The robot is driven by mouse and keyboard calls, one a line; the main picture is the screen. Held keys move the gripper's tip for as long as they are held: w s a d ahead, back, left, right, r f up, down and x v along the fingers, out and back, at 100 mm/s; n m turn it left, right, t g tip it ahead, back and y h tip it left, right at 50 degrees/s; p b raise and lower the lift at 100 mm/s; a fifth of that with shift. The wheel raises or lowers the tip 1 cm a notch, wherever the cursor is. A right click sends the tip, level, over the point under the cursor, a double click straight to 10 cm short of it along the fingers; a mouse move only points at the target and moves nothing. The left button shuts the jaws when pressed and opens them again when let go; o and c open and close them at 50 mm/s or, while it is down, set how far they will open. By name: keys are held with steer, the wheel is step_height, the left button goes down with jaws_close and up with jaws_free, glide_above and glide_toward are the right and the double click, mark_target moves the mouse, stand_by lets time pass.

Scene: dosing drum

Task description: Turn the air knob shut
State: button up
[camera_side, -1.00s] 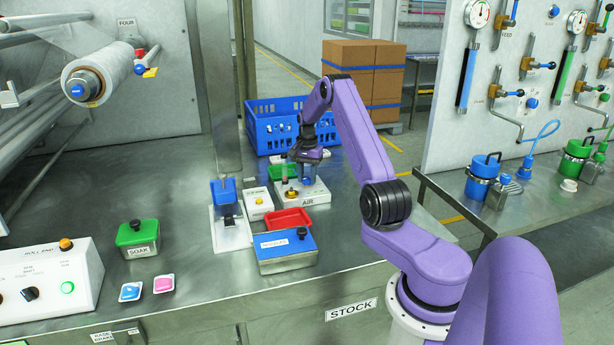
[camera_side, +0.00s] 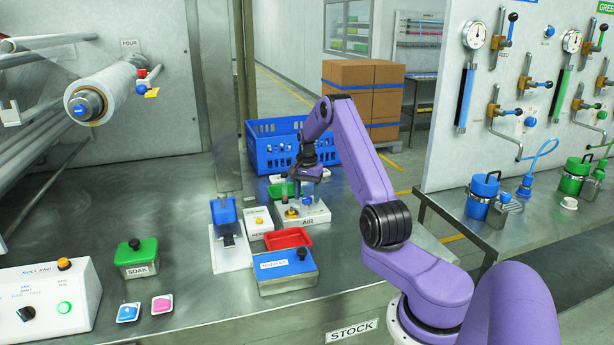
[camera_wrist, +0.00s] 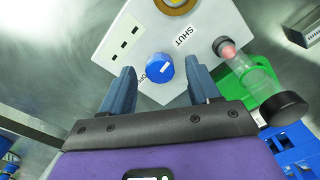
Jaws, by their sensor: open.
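The air knob (camera_wrist: 159,66) is a blue round knob with a white pointer line on a white box, the AIR box (camera_side: 314,217). In the wrist view the word SHUT is printed on one side of the knob and another label, partly covered by a finger, on the other. The pointer line lies toward the partly covered label. My gripper (camera_wrist: 160,85) is open, with one finger on each side of the knob and gaps between. In the side view my gripper (camera_side: 305,192) is just above the AIR box and hides most of the knob.
A clear cylinder with a black cap (camera_wrist: 272,95) stands beside the box, near a green tray (camera_wrist: 235,75). A blue crate (camera_side: 270,140) is behind. A red tray (camera_side: 288,238) and a blue-lidded box (camera_side: 285,268) are in front.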

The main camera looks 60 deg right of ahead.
mark_target(307, 198)
step_height(307, 198, up, 17)
stand_by(0.4)
steer(key=shift+f, duration=0.1)
steer(key=w+a+r+n, duration=0.1)
steer(key=w+a+n, duration=0.25)
steer(key=a, duration=0.65)
steer(key=w+a+r+n, duration=0.15)
steer(key=a+n, duration=0.25)
steer(key=a, duration=0.5)
steer(key=s+a+n, duration=0.3)
steer(key=a, duration=0.5)
steer(key=s+a+n, duration=0.3)
steer(key=a+n, duration=0.1)
steer(key=a, duration=0.5)
steer(key=s+a+f+n, duration=0.2)
steer(key=s+a+n, duration=0.4)
steer(key=s+a, duration=0.45)
steer(key=s+f+n, duration=0.2)
steer(key=s+n, duration=0.2)
steer(key=s, duration=0.5)
steer(key=s+d+f+n, duration=0.1)
steer(key=s+n, duration=0.3)
steer(key=s, duration=0.5)
steer(key=shift+d+f, duration=0.25)
steer(key=shift+f, duration=0.1)
